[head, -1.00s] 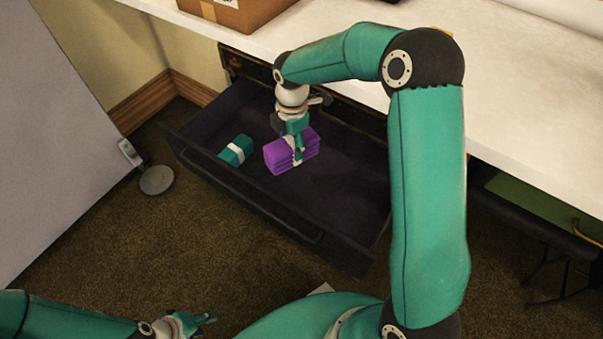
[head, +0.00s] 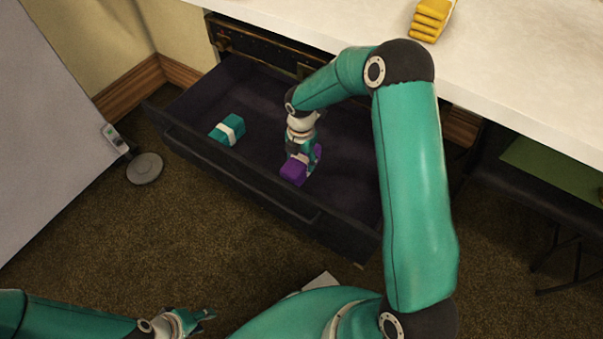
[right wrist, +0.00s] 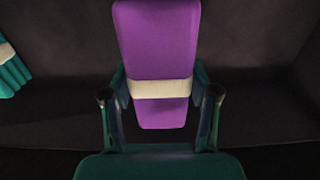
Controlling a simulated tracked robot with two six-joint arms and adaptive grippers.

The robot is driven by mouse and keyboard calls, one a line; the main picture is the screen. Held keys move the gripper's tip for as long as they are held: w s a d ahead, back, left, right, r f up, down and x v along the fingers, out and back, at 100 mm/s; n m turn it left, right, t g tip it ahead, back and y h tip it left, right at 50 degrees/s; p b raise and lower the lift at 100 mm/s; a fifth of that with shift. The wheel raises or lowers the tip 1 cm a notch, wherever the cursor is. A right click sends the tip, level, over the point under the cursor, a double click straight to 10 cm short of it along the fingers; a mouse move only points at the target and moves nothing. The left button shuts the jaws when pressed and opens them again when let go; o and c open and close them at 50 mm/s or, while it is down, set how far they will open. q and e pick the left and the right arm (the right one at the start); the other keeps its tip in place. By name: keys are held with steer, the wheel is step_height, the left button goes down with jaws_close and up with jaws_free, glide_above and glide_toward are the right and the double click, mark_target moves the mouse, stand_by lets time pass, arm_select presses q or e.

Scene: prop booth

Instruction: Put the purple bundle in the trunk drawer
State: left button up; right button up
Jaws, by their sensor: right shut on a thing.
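The purple bundle (head: 293,172), wrapped with a pale band, is inside the open trunk drawer (head: 255,189), right of its middle. My right gripper (head: 301,160) is down in the drawer with its fingers on both sides of the bundle at the band. In the right wrist view the bundle (right wrist: 158,50) lies between the two fingers (right wrist: 160,105). I cannot tell whether it touches the drawer floor. My left gripper (head: 200,318) is low at the left, away from the drawer; its fingertips are small in view.
A teal bundle (head: 227,130) with a pale band lies in the drawer's left part; it also shows in the right wrist view (right wrist: 10,72). A yellow bundle (head: 431,20) lies on the white counter (head: 500,80). A grey panel (head: 50,130) stands at the left.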

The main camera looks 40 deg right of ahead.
mark_target(301, 157)
steer(key=shift+f+b, duration=0.85)
steer(key=shift+f, duration=2.2)
steer(key=shift+f, duration=0.15)
steer(key=o, duration=1.3)
steer(key=shift+o, duration=0.2)
step_height(301, 157, up, 12)
steer(key=p, duration=0.4)
steer(key=shift+r, duration=0.2)
